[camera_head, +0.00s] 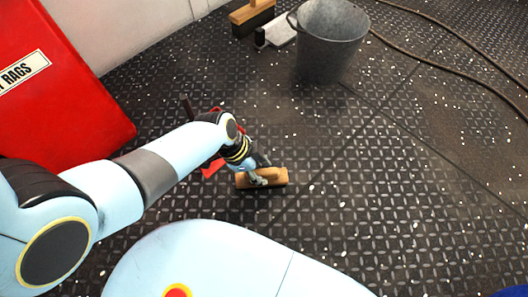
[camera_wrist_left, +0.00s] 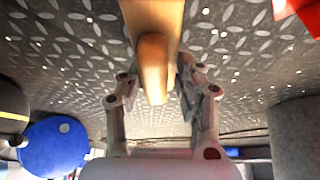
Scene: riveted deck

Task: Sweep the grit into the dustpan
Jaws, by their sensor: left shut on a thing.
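My left gripper (camera_head: 262,176) is shut on the wooden hand brush (camera_head: 279,178), low over the deck in the middle of the head view. The left wrist view shows the brush's wooden handle (camera_wrist_left: 153,68) between the two fingers (camera_wrist_left: 155,95). The brush's bristles are hidden, and I cannot tell whether they touch the deck. A red dustpan (camera_head: 210,169) lies just left of the brush, mostly hidden behind my left forearm and wrist. Grit (camera_head: 311,187) shows as pale specks scattered widely over the dark deck. My right gripper is not in view.
A grey metal bucket (camera_head: 330,45) stands at the back. Left of it are a wood-topped broom head (camera_head: 251,14) and a pale block-like thing (camera_head: 277,33). A red rags bin (camera_head: 70,100) stands at the left. Hoses (camera_head: 440,77) cross the back right. The deck right of the brush is open.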

